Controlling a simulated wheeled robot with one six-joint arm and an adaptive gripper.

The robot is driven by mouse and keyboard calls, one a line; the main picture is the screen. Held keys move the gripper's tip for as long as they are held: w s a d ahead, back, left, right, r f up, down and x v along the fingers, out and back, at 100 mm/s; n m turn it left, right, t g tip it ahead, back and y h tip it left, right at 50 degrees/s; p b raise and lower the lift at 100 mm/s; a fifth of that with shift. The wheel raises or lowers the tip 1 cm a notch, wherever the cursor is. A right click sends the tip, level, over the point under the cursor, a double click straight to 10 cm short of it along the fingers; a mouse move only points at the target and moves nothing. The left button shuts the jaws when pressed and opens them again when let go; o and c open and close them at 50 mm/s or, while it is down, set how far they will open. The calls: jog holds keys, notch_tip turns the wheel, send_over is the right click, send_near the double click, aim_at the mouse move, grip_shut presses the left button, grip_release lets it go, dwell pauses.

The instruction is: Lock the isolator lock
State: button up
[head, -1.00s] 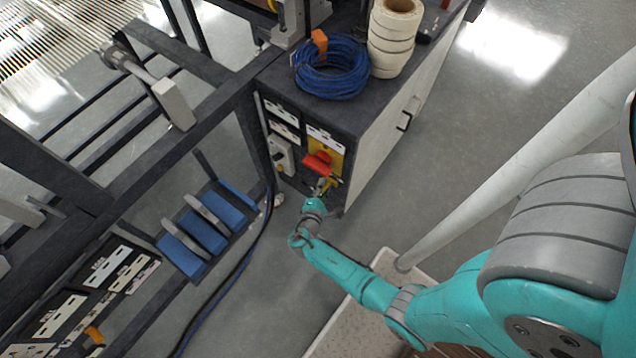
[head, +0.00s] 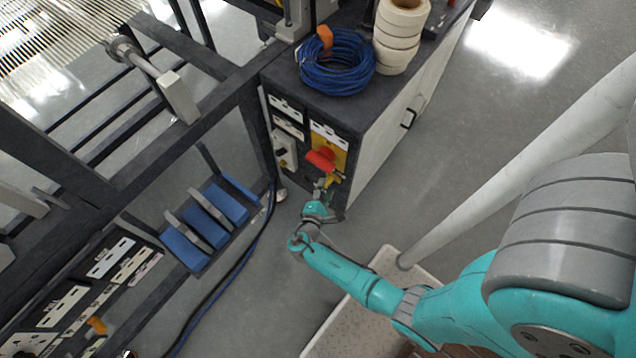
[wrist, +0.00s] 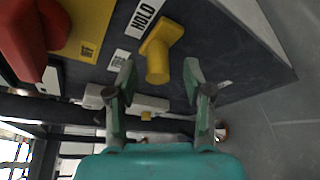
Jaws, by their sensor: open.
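The isolator's red handle (head: 321,160) sits on a yellow plate (head: 340,146) on the front of the dark cabinet. In the wrist view the red handle (wrist: 28,40) is at the upper left. A yellow lock-like knob (wrist: 160,50) sticks out beside the HOLD label (wrist: 143,17); in the head view it is small and partly hidden. I take it to be the isolator lock. My gripper (wrist: 159,75) is open, its fingers to either side of the knob's outer end in the picture. I cannot tell whether they touch it. In the head view my gripper (head: 324,190) is just below the handle.
A blue cable coil (head: 337,62) and a stack of cream rolls (head: 398,40) stand on the cabinet top. A white switch box (head: 284,149) is left of the handle. Floor is open to the cabinet's right.

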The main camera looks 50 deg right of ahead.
jog(key=v, duration=0.9)
jog(key=shift+a, duration=0.1)
jog(key=shift+s, duration=0.15)
dwell(0.4)
jog(key=s+a+m+t+y, duration=0.1)
jog(key=s+a+m+y, duration=0.3)
jog(key=s+y, duration=1)
jog(key=s+a+r+m+t, duration=0.2)
jog(key=r, duration=0.9)
jog(key=s+a+r+m+t, duration=0.2)
jog(key=r+t, duration=0.1)
jog(key=r, duration=0.7)
jog(key=s+a+r+m+t, duration=0.2)
jog(key=s+a+r+t, duration=0.1)
jog(key=r, duration=0.8)
jog(key=shift+r+m+y, duration=0.3)
jog(key=shift+r, duration=0.05)
jog(key=shift+s, duration=0.1)
